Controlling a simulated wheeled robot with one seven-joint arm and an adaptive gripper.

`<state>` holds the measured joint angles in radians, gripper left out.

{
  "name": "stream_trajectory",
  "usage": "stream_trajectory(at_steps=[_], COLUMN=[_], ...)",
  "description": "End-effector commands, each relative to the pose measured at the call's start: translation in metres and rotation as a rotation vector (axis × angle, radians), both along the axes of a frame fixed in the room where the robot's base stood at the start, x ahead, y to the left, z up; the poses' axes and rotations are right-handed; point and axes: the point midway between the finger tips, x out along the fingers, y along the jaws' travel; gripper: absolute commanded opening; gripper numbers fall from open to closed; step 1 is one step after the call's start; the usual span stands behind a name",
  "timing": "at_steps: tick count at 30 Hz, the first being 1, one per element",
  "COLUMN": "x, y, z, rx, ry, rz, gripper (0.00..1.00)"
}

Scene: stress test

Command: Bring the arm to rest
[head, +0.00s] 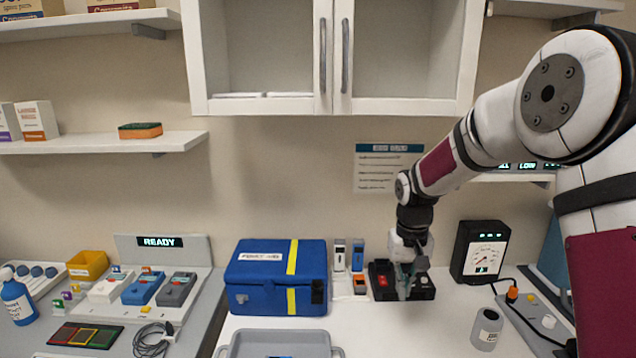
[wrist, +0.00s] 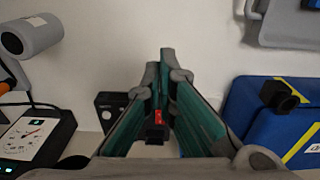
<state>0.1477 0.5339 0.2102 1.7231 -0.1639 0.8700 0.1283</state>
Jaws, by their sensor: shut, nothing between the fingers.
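My arm comes in from the right in the head view, with my gripper (head: 406,290) pointing down over the work table. The gripper is shut and empty. Its teal fingers also show in the wrist view (wrist: 165,66), close together at the tips. In the head view the fingers are in front of a black box with a red switch (head: 381,279) and hide part of it. I cannot tell whether they touch it. A red switch also shows between the fingers in the wrist view (wrist: 158,117).
A blue case (head: 276,298) stands left of the gripper and a black gauge (head: 480,251) right of it. A grey tray (head: 232,349) is at the front, and a grey cylinder (head: 487,328) at front right. Cabinets (head: 335,108) hang above. The white table between tray and cylinder is clear.

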Motion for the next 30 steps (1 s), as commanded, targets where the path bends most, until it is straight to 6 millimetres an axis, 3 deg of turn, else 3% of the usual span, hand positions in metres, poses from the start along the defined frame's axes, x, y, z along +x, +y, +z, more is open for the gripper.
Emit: stream_trajectory(at_steps=[11,21,30], x=[-0.046,-0.145,-0.242], y=[-0.001,-0.003,-0.004], z=[0.071,0.153,0.182], rx=[-0.033,-0.056,-0.036], ry=[-0.075,-0.199,-0.315], rz=[0.008,0.006,-0.003], gripper=[0.0,0.0,0.0])
